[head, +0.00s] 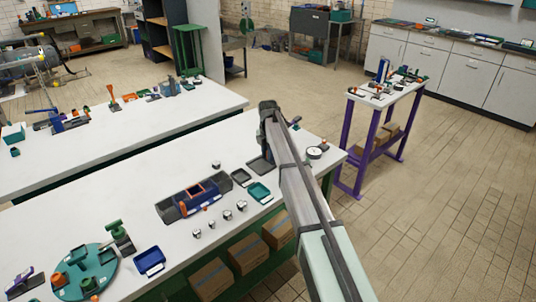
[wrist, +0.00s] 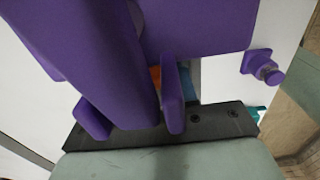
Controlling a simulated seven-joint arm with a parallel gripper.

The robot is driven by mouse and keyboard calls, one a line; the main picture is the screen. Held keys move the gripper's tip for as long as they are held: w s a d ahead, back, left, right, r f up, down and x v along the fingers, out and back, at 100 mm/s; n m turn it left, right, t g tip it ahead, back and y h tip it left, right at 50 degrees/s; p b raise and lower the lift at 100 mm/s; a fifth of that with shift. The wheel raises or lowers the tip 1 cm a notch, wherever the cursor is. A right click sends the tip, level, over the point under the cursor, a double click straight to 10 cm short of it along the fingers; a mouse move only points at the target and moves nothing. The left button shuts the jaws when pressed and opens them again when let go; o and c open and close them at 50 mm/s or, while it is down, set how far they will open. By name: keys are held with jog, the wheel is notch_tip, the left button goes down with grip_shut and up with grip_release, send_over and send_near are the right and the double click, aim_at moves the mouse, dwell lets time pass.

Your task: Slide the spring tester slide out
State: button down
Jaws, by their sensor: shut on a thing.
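In the wrist view a large purple part, probably the spring tester slide (wrist: 95,50), runs down from the top edge between the two purple fingers of my gripper (wrist: 128,88). My gripper is shut on this part. A wider purple piece (wrist: 200,25) lies behind it, and a small purple knob (wrist: 265,66) stands to the right. I cannot tell how far the slide is out.
The near white bench (head: 120,195) holds a dark blue-and-grey device (head: 194,198), a teal tray (head: 259,192), a blue tray (head: 149,261), a teal turntable (head: 85,272) and a dial gauge (head: 314,153). A purple-legged side table (head: 380,98) stands beyond open floor on the right.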

jog(key=s+a, duration=0.3)
jog(key=shift+s+a, duration=0.25)
jog(key=c, duration=1)
grip_release()
jog(key=shift+o, duration=0.2)
notch_tip(320, 180, up, 14)
